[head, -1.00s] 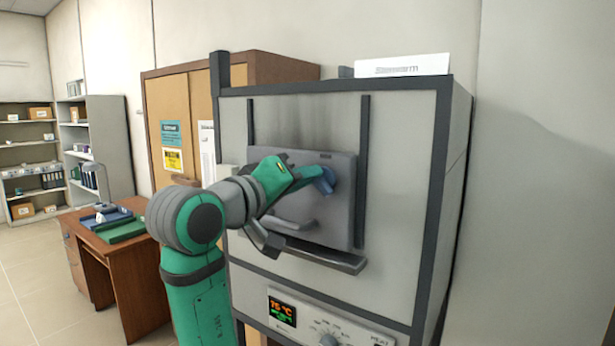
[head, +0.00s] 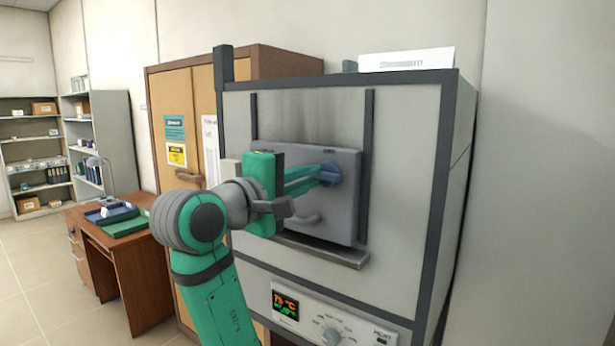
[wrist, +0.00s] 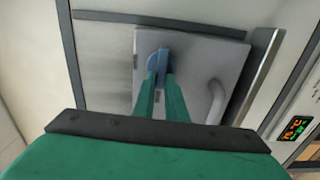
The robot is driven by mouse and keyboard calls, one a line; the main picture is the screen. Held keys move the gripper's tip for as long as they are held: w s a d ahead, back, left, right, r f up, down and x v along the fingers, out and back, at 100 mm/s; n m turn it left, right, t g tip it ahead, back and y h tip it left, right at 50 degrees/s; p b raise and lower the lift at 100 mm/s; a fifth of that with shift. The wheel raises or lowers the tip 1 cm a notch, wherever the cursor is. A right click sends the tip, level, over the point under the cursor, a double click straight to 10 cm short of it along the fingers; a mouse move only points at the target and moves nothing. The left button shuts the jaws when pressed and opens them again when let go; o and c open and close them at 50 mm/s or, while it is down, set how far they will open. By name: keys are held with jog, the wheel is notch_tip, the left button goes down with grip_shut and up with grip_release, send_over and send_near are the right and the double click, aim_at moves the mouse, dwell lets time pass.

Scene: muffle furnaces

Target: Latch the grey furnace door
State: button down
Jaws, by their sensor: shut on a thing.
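The grey furnace door (head: 340,215) sits flat against the furnace front, between two dark vertical rails. A blue latch knob (head: 329,174) is on the door's right part in the head view; it also shows in the wrist view (wrist: 158,62). My gripper (head: 318,174) reaches in from the left, and its long green fingers (wrist: 160,85) are shut on the blue latch knob. A curved grey handle (wrist: 216,100) is on the door, below the knob in the head view and clear of my fingers. The fingertips partly hide the knob.
The furnace body (head: 405,180) has a control panel (head: 330,318) with a lit display below the door. A dark ledge (head: 318,250) juts out under the door. A wooden cabinet (head: 180,110) and a desk (head: 110,255) stand to the left.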

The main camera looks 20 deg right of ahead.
jog(key=shift+d+f+n, duration=0.1)
jog(key=shift+n, duration=0.2)
jog(key=c, duration=1.8)
grip_release()
jog(key=shift+w, duration=0.1)
jog(key=shift+s+a, duration=0.35)
jog(key=shift+a, duration=0.15)
jog(key=v, duration=0.9)
jog(key=shift+s+a, duration=0.25)
